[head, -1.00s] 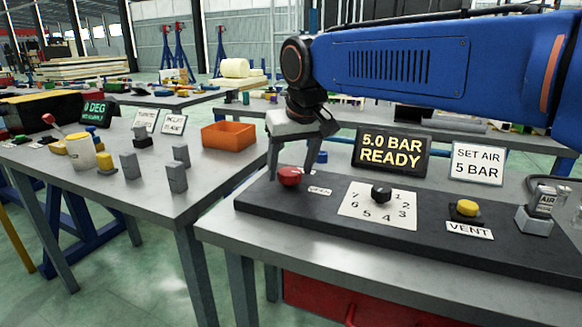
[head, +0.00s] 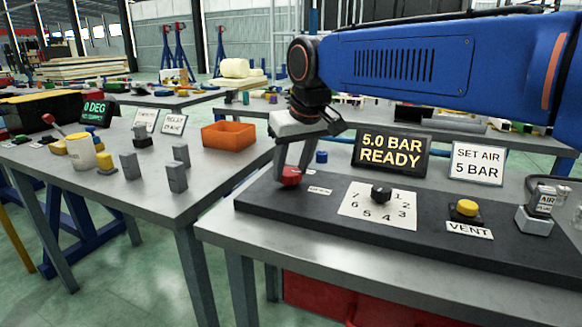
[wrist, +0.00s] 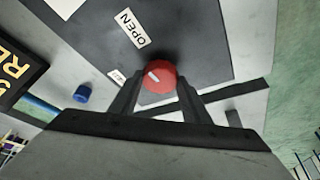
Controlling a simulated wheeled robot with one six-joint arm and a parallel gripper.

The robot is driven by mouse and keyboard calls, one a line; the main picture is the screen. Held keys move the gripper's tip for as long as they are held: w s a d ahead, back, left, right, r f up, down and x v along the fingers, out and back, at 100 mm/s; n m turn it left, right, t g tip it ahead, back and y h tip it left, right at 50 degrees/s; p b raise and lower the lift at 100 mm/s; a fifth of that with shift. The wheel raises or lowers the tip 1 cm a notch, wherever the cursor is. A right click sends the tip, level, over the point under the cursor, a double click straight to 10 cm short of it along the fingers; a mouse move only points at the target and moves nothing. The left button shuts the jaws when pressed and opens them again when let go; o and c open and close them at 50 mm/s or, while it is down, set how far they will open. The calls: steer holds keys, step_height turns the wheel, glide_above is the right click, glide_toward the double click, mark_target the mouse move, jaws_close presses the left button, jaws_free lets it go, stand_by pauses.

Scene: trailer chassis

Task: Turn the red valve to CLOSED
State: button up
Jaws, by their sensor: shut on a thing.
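The red valve (head: 291,176) is a round knob at the left end of the dark panel (head: 262,192). It also shows in the wrist view (wrist: 160,77), with a white pointer mark on its face. The mark points toward the upper left in the wrist view, not straight at the OPEN label (wrist: 127,28). A second small label (wrist: 117,76), mostly hidden by a finger, lies left of the knob there. My gripper (head: 291,172) points down with its two fingers shut on the sides of the valve.
The panel also carries a black dial (head: 381,192) on a numbered plate, a yellow VENT button (head: 466,208) and an air fitting (head: 540,208). A display (head: 392,152) reads 5.0 BAR READY. A blue cap (head: 321,157) stands close behind the gripper. An orange bin (head: 228,135) stands on the left table.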

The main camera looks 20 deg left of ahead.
steer(key=n+g+y, duration=0.1)
steer(key=n, duration=0.2)
steer(key=shift+w+d, duration=0.1)
steer(key=shift+w, duration=0.1)
steer(key=n+g, duration=0.1)
steer(key=n, duration=0.4)
steer(key=shift+w+g, duration=0.15)
steer(key=shift+g, duration=0.25)
steer(key=n+g, duration=0.1)
steer(key=n, duration=0.3)
steer(key=shift+w+g, duration=0.15)
steer(key=shift+g, duration=0.25)
steer(key=shift+n+g+h, duration=0.3)
steer(key=shift+n+g, duration=0.3)
steer(key=shift+n, duration=1.6)
steer(key=o, duration=1)
steer(key=shift+o, duration=0.2)
